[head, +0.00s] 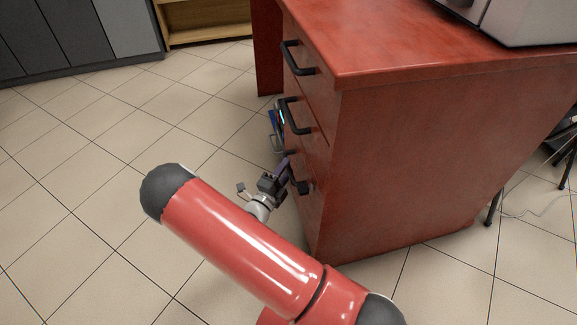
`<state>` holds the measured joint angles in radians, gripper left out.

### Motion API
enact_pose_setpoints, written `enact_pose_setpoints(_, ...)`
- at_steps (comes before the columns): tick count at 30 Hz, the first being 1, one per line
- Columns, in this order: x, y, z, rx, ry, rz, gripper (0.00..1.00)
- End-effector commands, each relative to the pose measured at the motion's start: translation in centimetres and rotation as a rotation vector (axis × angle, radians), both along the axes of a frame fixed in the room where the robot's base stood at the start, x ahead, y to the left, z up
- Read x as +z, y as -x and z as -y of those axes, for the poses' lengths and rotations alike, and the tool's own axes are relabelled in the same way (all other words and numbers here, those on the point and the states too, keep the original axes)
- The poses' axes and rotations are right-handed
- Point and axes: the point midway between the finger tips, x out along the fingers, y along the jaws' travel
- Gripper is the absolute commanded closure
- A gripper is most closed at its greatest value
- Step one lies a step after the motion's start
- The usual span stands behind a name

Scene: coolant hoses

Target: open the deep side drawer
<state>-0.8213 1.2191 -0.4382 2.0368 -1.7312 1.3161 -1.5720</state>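The red desk's side (415,160) has a stack of drawers on its left-facing front, seen at a steep angle. A black handle is on the top drawer (298,58), another on the middle drawer (292,116). A third dark handle (299,181) is low on the front, at the deep bottom drawer, partly hidden by my gripper. My gripper (275,180) is at this lowest handle. I cannot tell whether it touches the handle or whether its fingers are closed around it. No clear gap shows at the drawer fronts.
A grey machine (520,20) stands on the desktop. Dark cabinets (80,40) and a wooden shelf (205,20) are at the back. The tiled floor to the left is clear.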

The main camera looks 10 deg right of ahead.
Motion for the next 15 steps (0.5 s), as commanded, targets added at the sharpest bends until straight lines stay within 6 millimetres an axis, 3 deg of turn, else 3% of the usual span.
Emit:
enact_pose_setpoints(6,0.25,-1.19,1.16,0.000,0.000,0.001,0.64)
enact_pose_setpoints(13,0.29,-1.25,1.23,0.000,-0.001,0.001,0.64)
enact_pose_setpoints(15,0.28,-1.24,1.23,0.000,-0.001,0.001,0.71)
